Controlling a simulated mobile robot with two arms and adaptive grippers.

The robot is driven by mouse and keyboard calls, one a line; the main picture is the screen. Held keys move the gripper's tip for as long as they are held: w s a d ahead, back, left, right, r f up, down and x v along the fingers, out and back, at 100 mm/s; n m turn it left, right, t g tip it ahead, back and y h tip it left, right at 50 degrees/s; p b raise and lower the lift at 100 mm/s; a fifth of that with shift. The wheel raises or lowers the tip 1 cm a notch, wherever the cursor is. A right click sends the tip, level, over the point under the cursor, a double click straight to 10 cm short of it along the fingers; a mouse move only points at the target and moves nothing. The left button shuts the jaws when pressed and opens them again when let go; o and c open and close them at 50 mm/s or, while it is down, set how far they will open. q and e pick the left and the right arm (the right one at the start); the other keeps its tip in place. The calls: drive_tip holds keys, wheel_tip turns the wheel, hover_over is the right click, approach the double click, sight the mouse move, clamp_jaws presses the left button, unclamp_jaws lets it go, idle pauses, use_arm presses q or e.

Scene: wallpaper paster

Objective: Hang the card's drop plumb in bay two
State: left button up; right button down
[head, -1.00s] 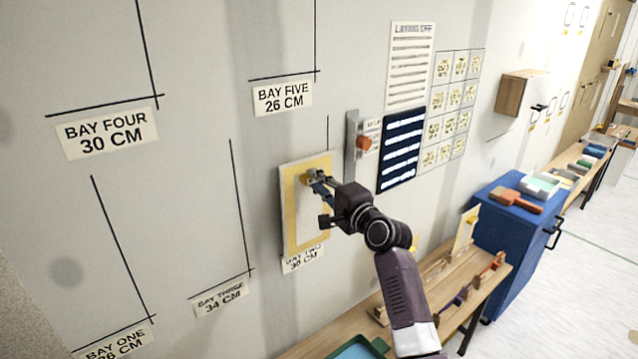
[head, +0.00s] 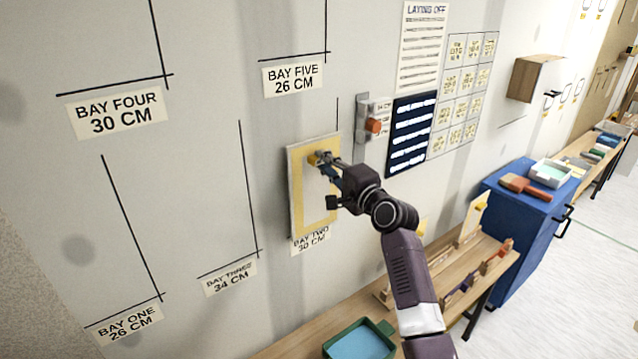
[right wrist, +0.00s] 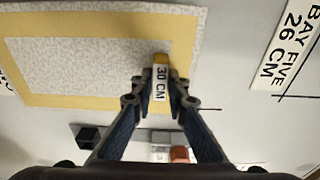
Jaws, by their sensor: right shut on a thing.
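A pale speckled sheet with a yellow border, the drop (head: 311,208), is against the wall in bay two, just above the label BAY TWO 30 CM (head: 311,241). My right gripper (head: 322,160) is shut on a yellow tab marked 30 CM (right wrist: 160,80) at the drop's top edge. The drop also shows in the right wrist view (right wrist: 85,75), and looks close to upright in the head view. Whether its whole back touches the wall I cannot tell. The bay's pencil lines are mostly hidden behind the drop. My left gripper is out of view.
Labels for bay three (head: 230,277) and bay five (head: 293,79) flank the drop on the wall. A device with an orange knob (head: 374,126) and a dark blue chart (head: 411,135) are to its right. A green tray (head: 360,342) sits on the bench below.

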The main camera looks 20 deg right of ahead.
drive_tip(key=shift+b+x, duration=0.35)
drive_tip(key=shift+x, duration=0.95)
drive_tip(key=shift+a+r, duration=0.1)
idle(0.5)
drive_tip(key=c, duration=1.8)
unclamp_jaws()
